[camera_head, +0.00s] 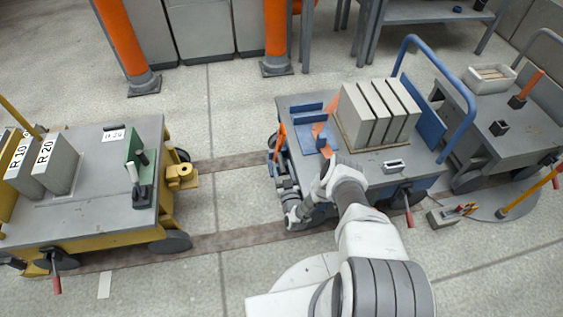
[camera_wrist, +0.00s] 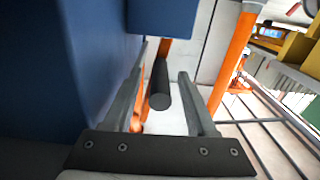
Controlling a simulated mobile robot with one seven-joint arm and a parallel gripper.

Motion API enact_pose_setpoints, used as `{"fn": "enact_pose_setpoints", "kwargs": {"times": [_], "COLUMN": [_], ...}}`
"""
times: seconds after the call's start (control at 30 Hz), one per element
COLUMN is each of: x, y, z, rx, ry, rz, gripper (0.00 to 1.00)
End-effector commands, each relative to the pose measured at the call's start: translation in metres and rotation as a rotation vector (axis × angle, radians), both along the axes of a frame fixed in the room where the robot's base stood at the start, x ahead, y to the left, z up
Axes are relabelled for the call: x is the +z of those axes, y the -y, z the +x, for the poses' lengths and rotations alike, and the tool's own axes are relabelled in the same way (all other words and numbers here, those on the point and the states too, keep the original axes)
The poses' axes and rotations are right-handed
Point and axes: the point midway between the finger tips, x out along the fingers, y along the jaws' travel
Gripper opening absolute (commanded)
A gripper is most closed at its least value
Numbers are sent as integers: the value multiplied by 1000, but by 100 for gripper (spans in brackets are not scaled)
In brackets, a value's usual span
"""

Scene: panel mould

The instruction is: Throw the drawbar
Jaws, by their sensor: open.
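The drawbar, an orange bar (camera_head: 281,138), stands raised at the left end of the blue cart (camera_head: 375,176) in the head view. In the wrist view a dark round grip (camera_wrist: 160,88) shows end-on, with orange parts behind it; it appears to belong to the drawbar. My gripper (camera_head: 277,160) is low beside the cart's left end, at the drawbar. In the wrist view my gripper (camera_wrist: 164,72) is open, with one finger on each side of the dark grip. Gaps show between grip and fingers. The drawbar's lower end is hidden.
The cart's blue end panel (camera_wrist: 85,60) is close on the left in the wrist view. A yellow cart (camera_head: 90,240) with a yellow coupling (camera_head: 181,176) stands at left, across open floor. Orange posts (camera_head: 276,35) stand behind. Grey blocks (camera_head: 358,115) load the blue cart.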

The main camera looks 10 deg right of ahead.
Motion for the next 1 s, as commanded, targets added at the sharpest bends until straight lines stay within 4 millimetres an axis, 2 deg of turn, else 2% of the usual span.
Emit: {"fn": "enact_pose_setpoints", "kwargs": {"times": [0.4, 0.7, 1.0], "x": [0, 0, 0], "y": [-1, -1, -1], "z": [-1, -1, -1], "rx": [0, 0, 0], "ry": [0, 0, 1], "rz": [0, 0, 0], "gripper": [55, 1, 0]}}
